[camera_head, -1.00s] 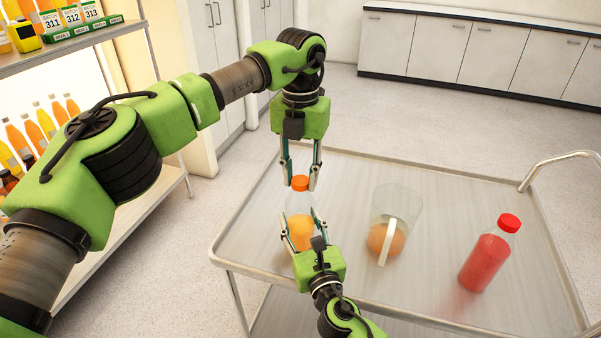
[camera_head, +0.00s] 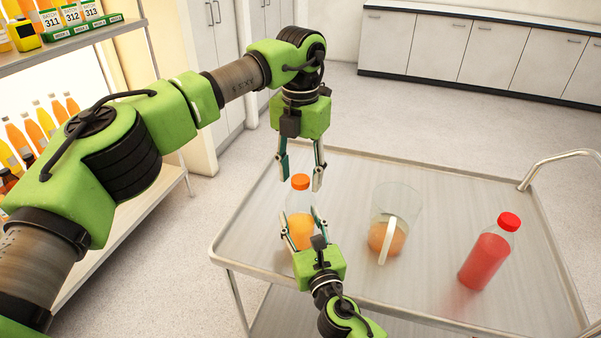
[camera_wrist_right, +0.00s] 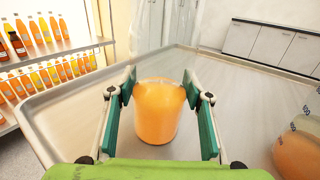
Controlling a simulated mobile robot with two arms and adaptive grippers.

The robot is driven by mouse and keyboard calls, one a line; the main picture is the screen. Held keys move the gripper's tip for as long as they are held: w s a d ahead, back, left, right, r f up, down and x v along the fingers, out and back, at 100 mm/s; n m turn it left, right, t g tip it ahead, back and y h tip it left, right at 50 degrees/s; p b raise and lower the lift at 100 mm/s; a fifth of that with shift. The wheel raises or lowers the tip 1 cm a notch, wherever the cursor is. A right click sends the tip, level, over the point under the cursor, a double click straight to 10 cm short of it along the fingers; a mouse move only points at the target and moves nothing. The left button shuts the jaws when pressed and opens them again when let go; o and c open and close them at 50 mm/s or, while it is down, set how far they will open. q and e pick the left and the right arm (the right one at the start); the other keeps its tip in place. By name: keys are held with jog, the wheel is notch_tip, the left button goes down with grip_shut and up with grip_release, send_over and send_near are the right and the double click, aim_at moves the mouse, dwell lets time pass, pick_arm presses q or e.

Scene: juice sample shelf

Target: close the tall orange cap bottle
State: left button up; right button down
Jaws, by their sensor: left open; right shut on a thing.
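The tall bottle (camera_head: 299,205) with the orange cap (camera_head: 300,182) stands upright on the cart, partly full of orange juice. The cap sits on the bottle's neck; whether it is tight cannot be told. My left gripper (camera_head: 300,178) points down over the cap with its fingers spread apart on either side, clear of it. My right gripper (camera_head: 304,222) is shut around the lower body of the bottle from the near side. In the right wrist view the orange bottle body (camera_wrist_right: 157,108) fills the space between the fingers (camera_wrist_right: 160,100).
A clear jug (camera_head: 398,207) with orange juice stands to the right of the bottle. A red-capped bottle of red juice (camera_head: 487,260) stands further right on the metal cart (camera_head: 450,185). A shelf (camera_head: 75,58) with juice bottles is at the left.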

pick_arm(q)
jog(key=shift+r, duration=2.25)
jog(key=shift+c, duration=0.3)
jog(key=shift+r+n, duration=0.9)
jog(key=shift+r, duration=0.85)
jog(key=shift+f, duration=4.05)
